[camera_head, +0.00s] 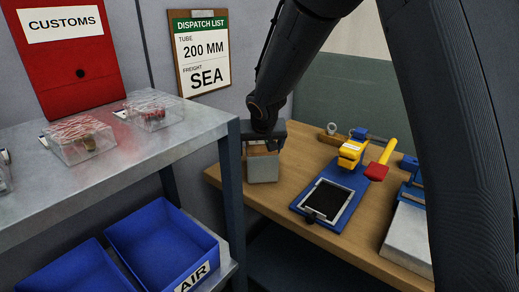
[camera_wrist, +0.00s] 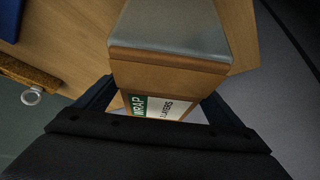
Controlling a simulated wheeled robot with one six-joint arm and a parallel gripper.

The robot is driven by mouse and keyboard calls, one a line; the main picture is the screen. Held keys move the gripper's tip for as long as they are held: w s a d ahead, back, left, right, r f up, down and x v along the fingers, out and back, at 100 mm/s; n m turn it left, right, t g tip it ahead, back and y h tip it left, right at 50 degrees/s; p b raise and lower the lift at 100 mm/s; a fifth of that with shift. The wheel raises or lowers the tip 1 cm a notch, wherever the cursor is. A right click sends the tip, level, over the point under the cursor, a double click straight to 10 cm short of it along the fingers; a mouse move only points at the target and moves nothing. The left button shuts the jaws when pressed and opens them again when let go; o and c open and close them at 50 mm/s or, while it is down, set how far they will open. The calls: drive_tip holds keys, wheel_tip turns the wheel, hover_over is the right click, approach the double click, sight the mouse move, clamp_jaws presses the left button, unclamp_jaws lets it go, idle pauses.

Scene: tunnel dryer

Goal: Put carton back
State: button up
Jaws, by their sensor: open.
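A box-like carton (camera_head: 263,167) stands on the left end of the wooden bench, beside the grey wall. In the wrist view the carton (camera_wrist: 172,33) shows a grey face, brown edges and a green and white label reading "WRAP" and "LAYERS", partly hidden by my gripper. My gripper (camera_head: 264,140) reaches down over the top of the carton in the head view. In the wrist view my gripper (camera_wrist: 157,98) is open, with one finger on each side of the carton. I cannot tell whether the fingers touch it.
The bench (camera_head: 290,232) also holds a blue fixture with a black pad (camera_head: 327,199), a yellow tool (camera_head: 352,152) and a red-headed piece (camera_head: 376,172). A metal shelf (camera_head: 150,155) at left carries clear boxes (camera_head: 84,141); blue bins (camera_head: 160,245) sit below.

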sight(262, 150)
drive_tip(key=b+v, duration=0.1)
drive_tip(key=v, duration=1)
drive_tip(key=shift+s+r, duration=0.2)
drive_tip(key=shift+r, duration=0.15)
drive_tip(key=shift+r, duration=0.1)
